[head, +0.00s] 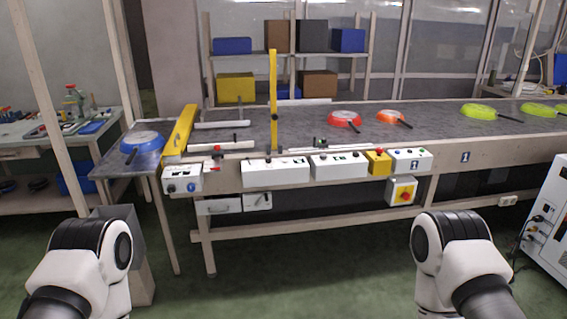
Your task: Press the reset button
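I cannot read a reset label on any button. A white control box (182,179) at the front left of the conveyor has a blue button (191,187) and a dark knob on its face. A white box (410,153) farther right has small coloured buttons on top. Beside it, a small yellow box (378,167) has a red button (379,151) on top. Only parts of my two arms show at the bottom left and bottom right; neither gripper is in view.
The conveyor (300,133) carries red, orange and green pans; a blue pan (142,142) lies at its left end. A white cabinet (548,225) stands at right. The green floor (290,280) in front is clear.

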